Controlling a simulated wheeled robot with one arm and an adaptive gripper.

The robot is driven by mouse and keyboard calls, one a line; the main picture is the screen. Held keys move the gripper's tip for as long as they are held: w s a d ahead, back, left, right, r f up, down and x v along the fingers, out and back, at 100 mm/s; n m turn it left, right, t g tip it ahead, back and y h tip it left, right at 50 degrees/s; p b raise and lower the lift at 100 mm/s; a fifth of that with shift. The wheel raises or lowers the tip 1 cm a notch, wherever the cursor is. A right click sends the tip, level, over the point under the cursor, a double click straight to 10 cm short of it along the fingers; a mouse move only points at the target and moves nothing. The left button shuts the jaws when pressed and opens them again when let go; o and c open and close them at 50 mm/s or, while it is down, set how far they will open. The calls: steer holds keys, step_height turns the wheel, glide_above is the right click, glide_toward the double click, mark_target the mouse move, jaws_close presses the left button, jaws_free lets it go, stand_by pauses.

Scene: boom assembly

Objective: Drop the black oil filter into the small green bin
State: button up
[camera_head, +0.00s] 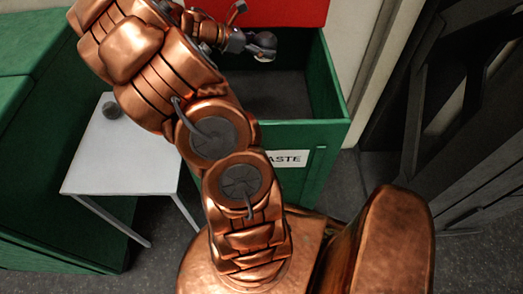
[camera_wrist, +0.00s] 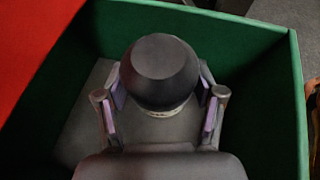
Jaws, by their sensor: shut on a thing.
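The black oil filter (camera_wrist: 160,70) is a dark rounded cylinder with a pale band near its lower end. My gripper (camera_wrist: 162,108) is shut on it, with a finger on each side. In the head view, my gripper (camera_head: 250,44) and the oil filter (camera_head: 264,45) are over the open top of the green bin (camera_head: 335,85). The bin's green wall (camera_wrist: 285,95) and its dark inside surround the filter in the wrist view. The bin's front has a white label ending in "ASTE". How high the filter is above the bin floor is hard to tell.
A red panel (camera_head: 290,10) stands at the bin's back. A white table (camera_head: 115,155) with a small dark round object (camera_head: 112,109) stands left of the bin. A larger green container (camera_head: 40,170) is at far left. Dark frames (camera_head: 450,110) stand at right.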

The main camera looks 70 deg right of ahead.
steer(key=shift+f+b, duration=0.35)
steer(key=shift+f, duration=0.4)
steer(key=o, duration=1.5)
steer(key=v, duration=1.2)
